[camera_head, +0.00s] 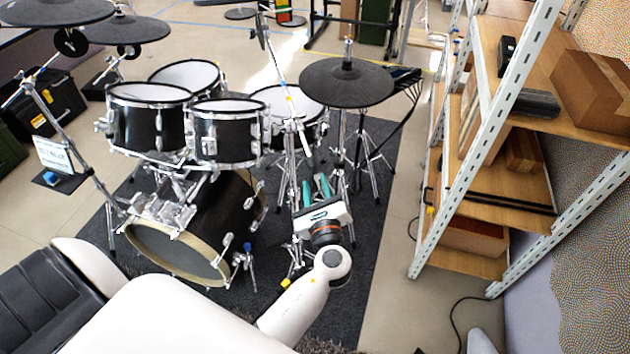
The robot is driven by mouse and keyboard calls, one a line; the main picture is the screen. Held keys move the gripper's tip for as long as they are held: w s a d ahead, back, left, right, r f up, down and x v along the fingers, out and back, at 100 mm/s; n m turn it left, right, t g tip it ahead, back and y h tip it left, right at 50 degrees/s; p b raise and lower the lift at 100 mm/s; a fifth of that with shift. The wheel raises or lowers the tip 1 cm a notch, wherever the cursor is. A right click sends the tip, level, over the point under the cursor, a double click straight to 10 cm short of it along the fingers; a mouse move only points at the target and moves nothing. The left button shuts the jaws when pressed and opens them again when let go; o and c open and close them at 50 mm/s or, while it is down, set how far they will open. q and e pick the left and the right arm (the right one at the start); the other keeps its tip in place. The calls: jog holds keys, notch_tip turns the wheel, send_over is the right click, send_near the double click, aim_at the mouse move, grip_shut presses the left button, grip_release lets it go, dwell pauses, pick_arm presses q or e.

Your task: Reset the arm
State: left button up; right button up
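My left gripper (316,187) is in front of the drum kit, over the dark mat (350,300). Its two teal fingers point away from me and stand apart, with nothing visible between them. The white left arm (300,305) comes up from the bottom of the view and bends at a round joint below the gripper. My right gripper is not in view.
A black drum kit with a bass drum (185,250) stands left of the gripper. A cymbal (346,82) and thin metal stands are just beyond it. A metal-framed shelf (480,265) with boxes stands right. Bare floor (385,285) lies between mat and shelf.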

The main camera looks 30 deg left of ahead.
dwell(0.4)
pick_arm(q)
jog(key=s+d+f+n+g+h, duration=0.2)
jog(key=s+f+h, duration=0.15)
jog(key=f, duration=0.75)
jog(key=s+d+f+n+g+h, duration=0.15)
jog(key=s+f, duration=0.25)
jog(key=f, duration=0.7)
jog(key=s+d+f+n+g+h, duration=0.1)
jog(key=s+f+n+g+h, duration=0.25)
jog(key=f, duration=0.75)
jog(key=s+f+n+g+h, duration=0.1)
jog(key=s+f+n, duration=0.3)
jog(key=s, duration=0.6)
jog(key=s+a+f+n+g+h, duration=0.1)
jog(key=s+f+n, duration=0.4)
jog(key=s, duration=0.5)
jog(key=s+f+n+g+h, duration=0.1)
jog(key=s+f+n+g, duration=0.2)
jog(key=s+f, duration=0.4)
jog(key=s+n, duration=0.1)
jog(key=s, duration=0.2)
jog(key=shift+s+a+n+g, duration=0.15)
jog(key=shift+s+n+g, duration=0.1)
jog(key=shift+n+g, duration=0.05)
jog(key=shift+w, duration=0.1)
